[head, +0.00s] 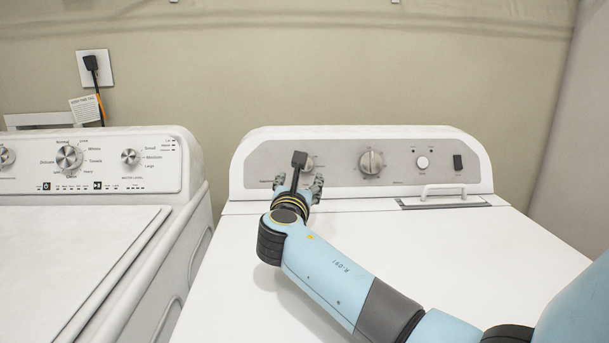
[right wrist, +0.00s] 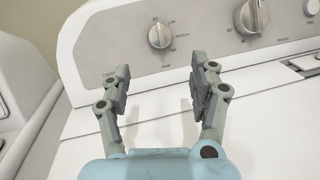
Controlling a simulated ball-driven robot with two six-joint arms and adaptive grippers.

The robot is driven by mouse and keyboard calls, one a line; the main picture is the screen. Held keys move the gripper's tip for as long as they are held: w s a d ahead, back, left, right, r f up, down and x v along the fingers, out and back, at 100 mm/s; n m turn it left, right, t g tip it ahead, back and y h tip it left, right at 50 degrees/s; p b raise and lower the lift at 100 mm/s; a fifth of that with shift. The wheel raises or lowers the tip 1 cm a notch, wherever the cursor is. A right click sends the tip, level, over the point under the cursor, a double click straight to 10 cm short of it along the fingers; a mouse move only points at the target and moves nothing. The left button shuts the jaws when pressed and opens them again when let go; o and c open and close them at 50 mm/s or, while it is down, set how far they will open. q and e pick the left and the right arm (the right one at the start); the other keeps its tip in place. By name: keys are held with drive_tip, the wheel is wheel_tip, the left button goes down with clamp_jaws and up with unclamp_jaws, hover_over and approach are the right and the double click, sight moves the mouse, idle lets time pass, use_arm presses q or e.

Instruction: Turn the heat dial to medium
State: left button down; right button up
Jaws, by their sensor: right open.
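The heat dial (right wrist: 160,36) is a small round silver knob at the left of the dryer's grey control panel (right wrist: 110,45), with small print around it. Its pointer ridge stands near upright, tilted slightly to the upper left. In the head view the dial (head: 308,163) is partly hidden behind my right wrist's camera mount. My right gripper (right wrist: 160,75) is open and empty, its two fingers spread below and in front of the dial, apart from it. In the head view my right gripper (head: 298,182) is just before the panel. My left gripper is not in view.
A larger dial (head: 371,162) sits right of the heat dial, then a round button (head: 422,162) and a black switch (head: 458,162). A handle (head: 443,190) rises from the dryer top (head: 480,240). A washer (head: 90,230) stands at left, with a narrow gap between.

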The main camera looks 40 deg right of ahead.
drive_tip(key=b+x, duration=0.1)
drive_tip(key=x, duration=0.9)
drive_tip(key=shift+w+d, duration=0.15)
drive_tip(key=shift+w, duration=0.05)
drive_tip(key=c, duration=1.1)
drive_tip(key=shift+c, duration=0.2)
